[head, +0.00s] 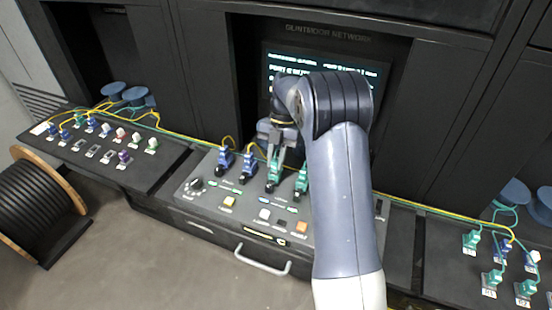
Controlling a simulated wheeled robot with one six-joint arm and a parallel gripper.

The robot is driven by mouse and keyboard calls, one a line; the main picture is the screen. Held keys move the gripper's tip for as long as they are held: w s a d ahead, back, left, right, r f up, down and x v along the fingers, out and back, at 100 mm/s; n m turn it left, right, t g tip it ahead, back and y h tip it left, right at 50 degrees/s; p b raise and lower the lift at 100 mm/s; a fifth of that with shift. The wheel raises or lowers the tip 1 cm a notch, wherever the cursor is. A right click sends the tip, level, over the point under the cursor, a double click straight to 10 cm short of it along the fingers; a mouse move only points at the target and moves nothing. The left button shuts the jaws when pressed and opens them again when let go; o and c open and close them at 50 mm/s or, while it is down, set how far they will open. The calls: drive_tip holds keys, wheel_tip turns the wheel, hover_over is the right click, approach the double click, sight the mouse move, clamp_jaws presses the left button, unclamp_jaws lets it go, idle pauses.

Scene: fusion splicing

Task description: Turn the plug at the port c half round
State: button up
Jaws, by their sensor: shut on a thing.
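A row of plugs stands on the middle sloped console (185,208). From the left there is a blue plug (223,162), a second blue plug (247,168), a green plug (273,179) and another green plug (302,182) beside my arm. My gripper (279,156) points down and is shut on the third plug, the green one, which stands at its port. The port letters are too small to read, so I cannot tell from them which is port c. My arm hides the right part of the console.
Yellow, white and orange buttons (302,227) and a black knob (196,184) lie in front of the plugs. A lit screen (285,62) is behind. Plug panels flank the console at left (110,175) and right (440,275). Yellow and green cables run along the back edge.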

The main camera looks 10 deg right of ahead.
drive_tip(key=shift+f+b, duration=0.35)
drive_tip(key=shift+f, duration=0.15)
drive_tip(key=o, duration=0.9)
drive_tip(key=shift+r, duration=0.1)
drive_tip(key=v, duration=1)
drive_tip(key=shift+r+b, duration=0.35)
drive_tip(key=shift+b, duration=0.05)
